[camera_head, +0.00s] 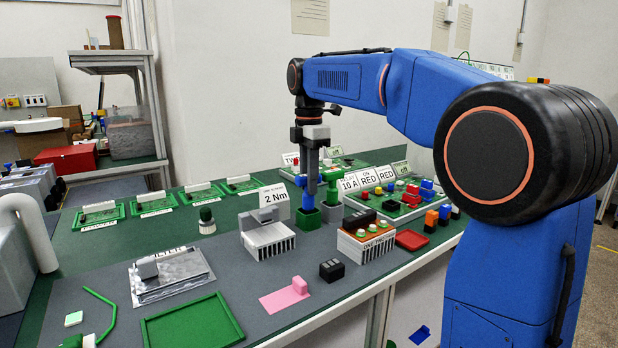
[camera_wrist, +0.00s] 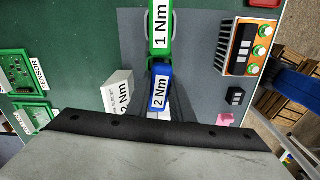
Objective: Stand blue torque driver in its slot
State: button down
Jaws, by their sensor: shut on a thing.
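The blue torque driver (camera_head: 309,196) hangs upright below my gripper (camera_head: 311,178), which is shut on it. Its blue part shows directly over a green block (camera_head: 307,219); I cannot tell whether its lower end is inside that block or only above it. In the wrist view the blue driver (camera_wrist: 161,88) carries a "2 Nm" label, and the dark wrist edge hides the jaws. A green driver (camera_head: 331,184) stands upright close on the right; it reads "1 Nm" in the wrist view (camera_wrist: 160,30). A white "2 Nm" sign (camera_head: 276,200) stands just left.
A grey finned block (camera_head: 267,236) stands in front on the left, and an orange-topped finned unit (camera_head: 367,236) on the right. A small black block (camera_head: 332,270), a pink piece (camera_head: 285,297) and a green tray (camera_head: 192,325) lie nearer. Green circuit boards (camera_head: 155,205) line the back.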

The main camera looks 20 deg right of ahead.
jog(key=shift+f, duration=0.15)
dwell(0.6)
jog(key=c, duration=1.5)
grip_release()
